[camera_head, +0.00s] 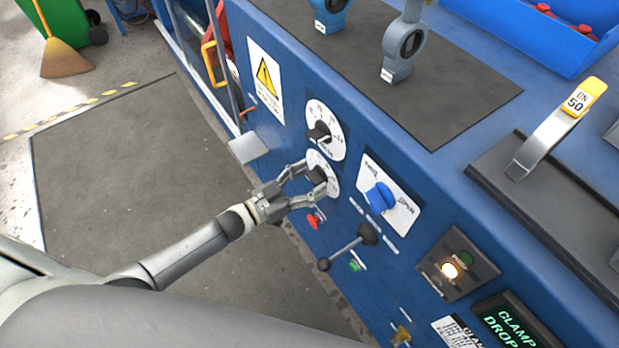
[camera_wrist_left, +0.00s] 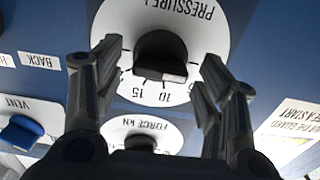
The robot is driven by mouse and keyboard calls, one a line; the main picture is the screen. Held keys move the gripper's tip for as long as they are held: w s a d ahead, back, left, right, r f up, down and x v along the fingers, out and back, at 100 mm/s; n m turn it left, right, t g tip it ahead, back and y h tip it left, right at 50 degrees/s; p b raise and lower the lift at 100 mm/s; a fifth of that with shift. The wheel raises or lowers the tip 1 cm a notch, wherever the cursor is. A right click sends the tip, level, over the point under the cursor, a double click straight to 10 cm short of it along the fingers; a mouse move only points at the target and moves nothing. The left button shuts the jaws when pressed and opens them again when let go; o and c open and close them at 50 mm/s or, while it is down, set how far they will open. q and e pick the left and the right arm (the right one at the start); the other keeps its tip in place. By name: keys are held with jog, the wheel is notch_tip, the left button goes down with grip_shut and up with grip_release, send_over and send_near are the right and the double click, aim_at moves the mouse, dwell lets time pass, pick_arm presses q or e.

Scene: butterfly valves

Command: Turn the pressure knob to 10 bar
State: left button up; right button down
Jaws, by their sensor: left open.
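The pressure knob (camera_wrist_left: 160,55) is black on a round white dial (camera_wrist_left: 205,40), seen upside down in the left wrist view. Its pale lower edge faces the printed 10, with 15 beside it; the exact pointer reading is hard to tell. In the head view the knob (camera_head: 317,175) sits on the lower white dial of the blue panel. My left gripper (camera_head: 305,183) is open, with its fingers on either side of the knob. The wrist view shows the fingertips (camera_wrist_left: 160,62) apart, with visible gaps to the knob. My right gripper is not in view.
The force dial (camera_head: 325,130) is just above the pressure dial. To the right are a blue selector knob (camera_head: 380,198) and a black lever (camera_head: 347,247). A red button (camera_head: 315,220) lies just below the gripper.

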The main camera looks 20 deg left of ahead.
pick_arm(q)
jog(key=shift+w+d, duration=0.15)
jog(key=c, duration=1)
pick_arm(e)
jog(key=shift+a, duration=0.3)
